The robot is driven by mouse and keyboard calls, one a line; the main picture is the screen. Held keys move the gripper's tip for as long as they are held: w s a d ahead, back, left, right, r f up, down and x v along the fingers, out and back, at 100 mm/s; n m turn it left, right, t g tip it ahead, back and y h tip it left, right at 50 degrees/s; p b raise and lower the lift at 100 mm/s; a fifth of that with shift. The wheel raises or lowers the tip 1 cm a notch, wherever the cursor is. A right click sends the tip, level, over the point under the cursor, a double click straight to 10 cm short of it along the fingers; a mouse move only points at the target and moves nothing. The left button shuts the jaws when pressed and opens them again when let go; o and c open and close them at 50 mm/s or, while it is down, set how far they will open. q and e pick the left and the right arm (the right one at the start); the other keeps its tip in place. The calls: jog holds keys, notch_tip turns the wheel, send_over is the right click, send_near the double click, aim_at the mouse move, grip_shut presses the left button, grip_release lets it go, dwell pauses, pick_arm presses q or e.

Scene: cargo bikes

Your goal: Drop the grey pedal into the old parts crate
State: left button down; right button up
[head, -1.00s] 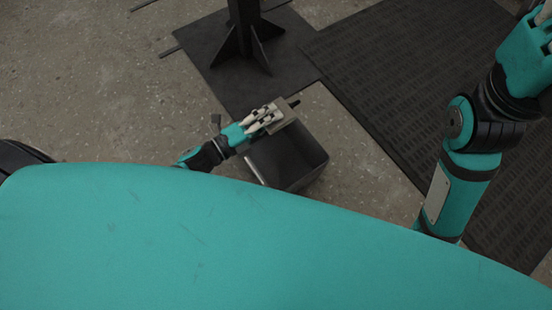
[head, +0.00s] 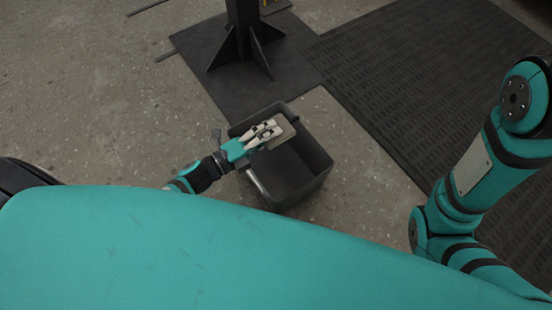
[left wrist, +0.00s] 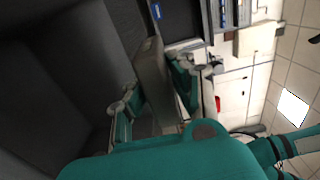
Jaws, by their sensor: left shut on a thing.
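In the left wrist view the pedal (left wrist: 151,78) stands between the two fingers of my left gripper (left wrist: 154,95). The old parts crate (head: 318,154) is a dark, open box on the floor. Its dark inner wall (left wrist: 65,75) fills the left of the left wrist view. The pedal and gripper hide part of the crate's inside. My right gripper is out of view.
A dark post with a finned foot (head: 240,45) stands on a black base plate (head: 205,75) behind the crate. A black ribbed mat (head: 420,80) lies to the right. Bare concrete floor (head: 110,90) is open at the left.

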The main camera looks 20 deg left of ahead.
pick_arm(q)
jog(key=shift+r, duration=0.1)
jog(key=c, duration=1.1)
grip_release()
jog(key=shift+o, duration=0.2)
jog(key=shift+s+a, duration=0.1)
jog(key=v, duration=1.1)
jog(key=shift+s+a, duration=0.25)
jog(key=shift+s, duration=0.05)
